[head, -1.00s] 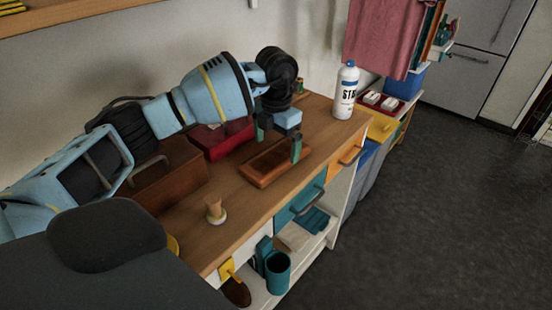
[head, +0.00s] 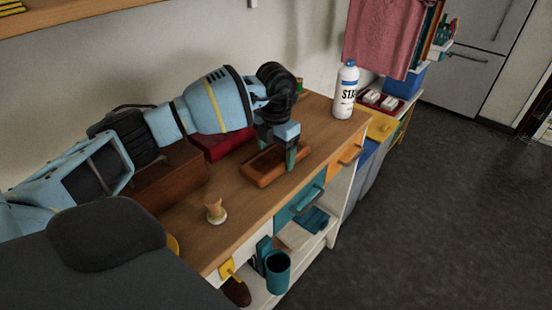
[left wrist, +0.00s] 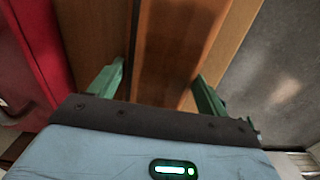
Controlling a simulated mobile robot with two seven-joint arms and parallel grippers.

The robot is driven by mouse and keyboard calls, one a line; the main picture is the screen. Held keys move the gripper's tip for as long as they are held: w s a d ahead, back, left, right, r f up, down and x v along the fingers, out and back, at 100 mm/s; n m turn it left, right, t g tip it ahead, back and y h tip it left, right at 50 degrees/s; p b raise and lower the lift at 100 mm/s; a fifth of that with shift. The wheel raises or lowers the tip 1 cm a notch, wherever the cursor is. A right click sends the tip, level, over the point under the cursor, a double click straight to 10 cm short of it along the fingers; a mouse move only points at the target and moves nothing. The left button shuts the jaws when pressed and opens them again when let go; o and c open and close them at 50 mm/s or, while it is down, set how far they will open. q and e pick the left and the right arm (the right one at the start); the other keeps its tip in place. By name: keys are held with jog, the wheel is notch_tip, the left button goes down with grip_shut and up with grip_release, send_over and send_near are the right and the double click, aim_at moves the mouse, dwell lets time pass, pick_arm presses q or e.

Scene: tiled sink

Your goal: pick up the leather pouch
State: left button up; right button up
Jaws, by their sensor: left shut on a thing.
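The gripper is shut on the pouch, which still appears to rest on the worktop. In the left wrist view the pouch (left wrist: 172,45) runs away between the two green fingers (left wrist: 158,92). My right gripper is not in view.
A white bottle (head: 345,92) stands at the right end. The front worktop edge is close.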

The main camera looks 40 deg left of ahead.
aim_at(276, 155)
pick_arm(q)
notch_tip(276, 155, up, 10)
dwell(0.6)
